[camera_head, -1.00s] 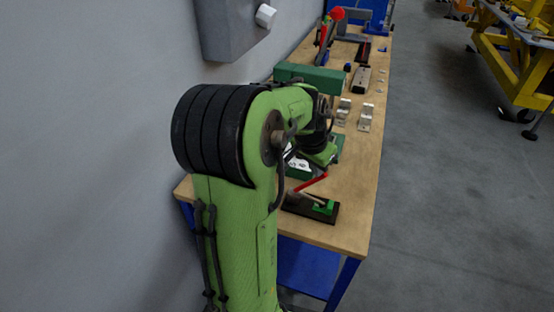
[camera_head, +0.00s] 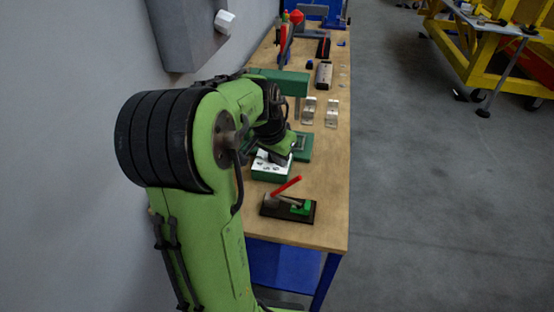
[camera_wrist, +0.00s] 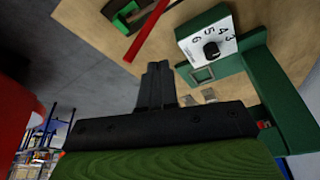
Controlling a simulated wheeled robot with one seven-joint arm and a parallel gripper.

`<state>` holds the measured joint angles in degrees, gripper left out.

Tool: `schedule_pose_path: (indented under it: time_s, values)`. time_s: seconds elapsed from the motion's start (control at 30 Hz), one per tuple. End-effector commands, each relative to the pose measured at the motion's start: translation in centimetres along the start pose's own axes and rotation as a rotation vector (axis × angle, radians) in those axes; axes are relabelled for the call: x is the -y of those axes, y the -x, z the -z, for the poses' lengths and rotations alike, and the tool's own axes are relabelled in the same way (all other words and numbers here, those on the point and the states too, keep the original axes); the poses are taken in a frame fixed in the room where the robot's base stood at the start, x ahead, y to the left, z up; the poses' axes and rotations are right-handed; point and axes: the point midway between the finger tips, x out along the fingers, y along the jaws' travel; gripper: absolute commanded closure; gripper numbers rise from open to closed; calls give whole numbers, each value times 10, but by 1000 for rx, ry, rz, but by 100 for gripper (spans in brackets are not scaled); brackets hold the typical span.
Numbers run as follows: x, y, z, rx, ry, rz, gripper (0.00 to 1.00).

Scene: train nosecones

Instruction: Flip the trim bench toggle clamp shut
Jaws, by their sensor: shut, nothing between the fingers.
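The toggle clamp (camera_head: 271,207) sits on a dark base at the near end of the wooden bench. Its red handle (camera_head: 287,186) slants up to the right, raised off the base, and a green block (camera_head: 301,207) lies at the base's right side. In the wrist view the red handle (camera_wrist: 147,30) crosses the top, with part of the green block (camera_wrist: 127,10) behind it. My gripper (camera_wrist: 158,70) is shut and empty, its fingertips apart from the handle in that picture. In the head view my arm hides the fingers.
A green press-like fixture with a numbered dial (camera_wrist: 211,48) stands close beside my gripper. Metal brackets (camera_head: 308,110) and a green beam (camera_head: 285,82) lie farther along the bench (camera_head: 325,190). A grey wall box (camera_head: 190,35) hangs at left.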

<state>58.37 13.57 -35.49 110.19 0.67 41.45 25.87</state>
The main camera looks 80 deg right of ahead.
Motion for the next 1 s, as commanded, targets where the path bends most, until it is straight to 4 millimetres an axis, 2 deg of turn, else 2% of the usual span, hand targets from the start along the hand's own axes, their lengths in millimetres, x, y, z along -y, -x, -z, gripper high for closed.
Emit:
schedule_pose_path:
  time_s: [0.03,0.2,0.4,1.0]
  values:
    - [-4,15,3,-4,-3,7,100]
    - [-15,54,8,-5,0,9,100]
    - [-23,78,10,-4,3,8,100]
    - [-24,81,10,-3,4,8,100]
